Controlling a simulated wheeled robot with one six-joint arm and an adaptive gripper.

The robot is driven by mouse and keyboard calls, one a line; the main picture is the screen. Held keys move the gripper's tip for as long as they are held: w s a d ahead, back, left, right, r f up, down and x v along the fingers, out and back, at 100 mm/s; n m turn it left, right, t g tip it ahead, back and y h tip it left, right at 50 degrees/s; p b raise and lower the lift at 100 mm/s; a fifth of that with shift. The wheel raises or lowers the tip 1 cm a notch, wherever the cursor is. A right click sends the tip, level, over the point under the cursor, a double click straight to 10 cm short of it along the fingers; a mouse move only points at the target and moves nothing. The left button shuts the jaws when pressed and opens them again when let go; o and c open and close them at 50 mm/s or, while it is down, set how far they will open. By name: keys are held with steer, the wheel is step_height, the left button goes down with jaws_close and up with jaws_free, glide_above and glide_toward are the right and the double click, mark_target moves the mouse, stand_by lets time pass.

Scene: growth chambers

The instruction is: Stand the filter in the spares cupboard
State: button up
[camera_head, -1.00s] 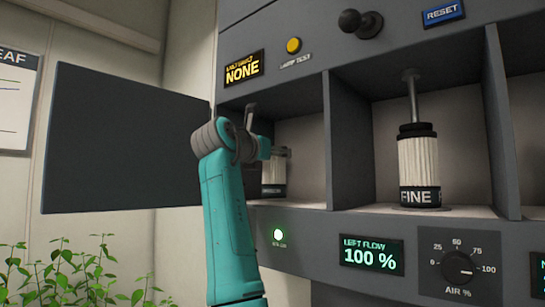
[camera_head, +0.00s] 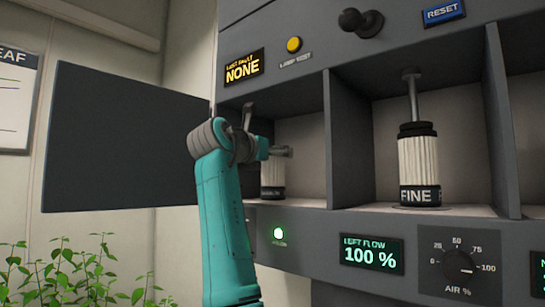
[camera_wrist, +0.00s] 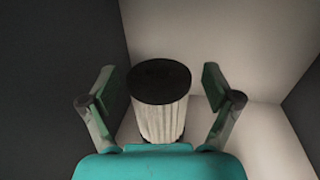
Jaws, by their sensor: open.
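The filter (camera_wrist: 160,112) is a white pleated cylinder with a black top. It stands upright in the left compartment, the spares cupboard (camera_head: 301,178), whose dark door (camera_head: 125,140) is swung open to the left. In the head view the filter (camera_head: 270,175) is partly hidden by my arm. My gripper (camera_wrist: 160,85) is open, with one finger on each side of the filter and a visible gap on both sides. In the head view my gripper reaches into the compartment at the filter's upper part.
A grey divider (camera_head: 342,140) separates the two compartments. A black knob (camera_head: 360,22), a yellow button (camera_head: 293,45) and a blue RESET button (camera_head: 443,12) are above. Green plants (camera_head: 75,275) stand at lower left.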

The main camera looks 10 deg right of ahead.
steer(key=v, duration=1.1)
steer(key=shift+a, duration=0.15)
steer(key=shift+s+f, duration=0.1)
